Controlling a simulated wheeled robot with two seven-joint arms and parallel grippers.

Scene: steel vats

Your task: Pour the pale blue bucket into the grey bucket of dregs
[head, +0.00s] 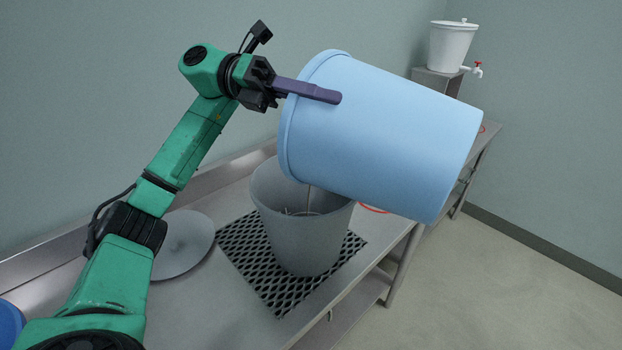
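The pale blue bucket (385,135) is in the air, tipped well over on its side. Its rim faces left and slightly down, and its base points right. My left gripper (308,91) is at its rim, with a purple finger lying along the outer wall; the other finger is hidden. The grey bucket (300,238) stands upright below, its mouth partly covered by the blue bucket's lower rim. A thin grey line runs from that rim down into the grey bucket; I cannot tell whether it is liquid or a rod. Thin pale shapes show inside. My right gripper is out of view.
The grey bucket stands on a black mesh mat (252,262) on a steel bench (215,312). A round grey disc (186,245) lies left of the mat. A white bucket with a red tap (452,46) stands at the back right. Something blue (10,322) shows at lower left. The floor at right is clear.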

